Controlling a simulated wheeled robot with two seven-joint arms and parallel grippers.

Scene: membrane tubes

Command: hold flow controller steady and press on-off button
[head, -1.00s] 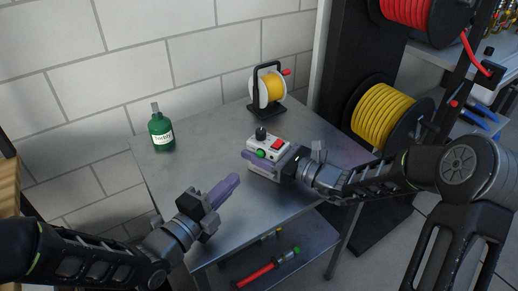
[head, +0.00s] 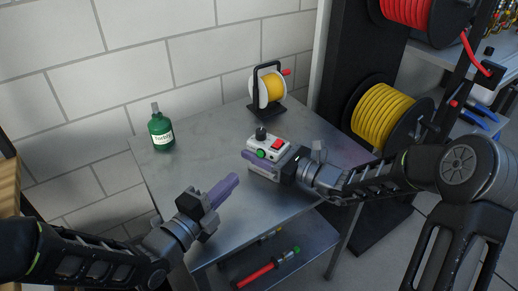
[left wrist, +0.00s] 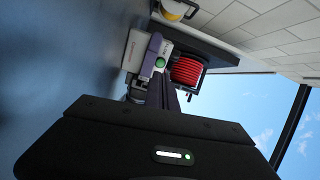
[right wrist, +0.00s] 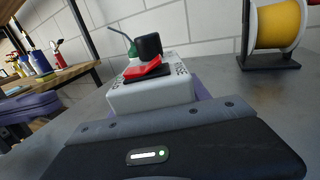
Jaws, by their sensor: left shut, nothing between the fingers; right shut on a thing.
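The flow controller (head: 280,144) is a small white-grey box on the metal table, with a red rocker switch, a black knob and a green round button (head: 260,154). My right gripper (head: 279,161) is shut on the box, its purple fingers along the near side. In the right wrist view the box (right wrist: 150,95) sits between the fingers, with the red switch (right wrist: 142,70) on top. My left gripper (head: 224,188) is shut and empty, above the table's front left, apart from the box. The left wrist view shows the box (left wrist: 137,48) and green button (left wrist: 160,62) ahead.
A green bottle (head: 161,133) stands at the table's left back. A small yellow spool on a stand (head: 268,88) is at the back. A large yellow reel (head: 385,115) stands to the right. The table (head: 205,140) between bottle and box is clear.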

